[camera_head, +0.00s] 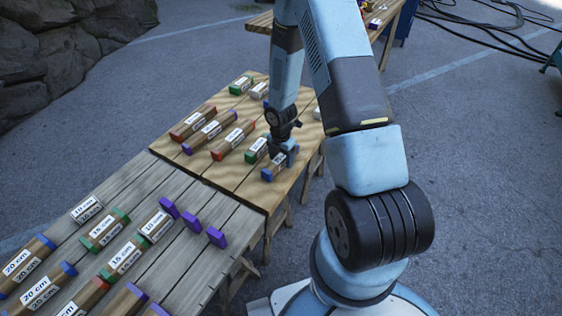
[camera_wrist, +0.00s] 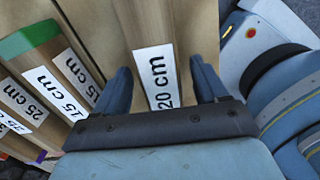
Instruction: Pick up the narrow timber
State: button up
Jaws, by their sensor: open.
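A brown timber with blue ends (camera_head: 268,173) lies near the right edge of the lighter wooden table, under my gripper (camera_head: 284,152). In the wrist view this timber (camera_wrist: 147,22) carries a white "20 cm" label and lies lengthwise between my two open fingers (camera_wrist: 160,85). I cannot tell whether the fingers touch its sides. The gripper body hides the timber's near part. Several other timbers lie around, and I cannot judge for certain from their widths which is the narrow one.
A green-ended timber (camera_wrist: 30,42) labelled "15 cm" lies close to the left of my gripper. Red-ended timbers (camera_head: 233,140) and others lie farther left. A grey plank table (camera_head: 180,262) with more timbers and purple blocks (camera_head: 217,237) adjoins at the lower left.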

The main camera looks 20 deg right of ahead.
jog(key=shift+f, duration=0.45)
jog(key=shift+c, duration=0.3)
jog(key=c, duration=1.1)
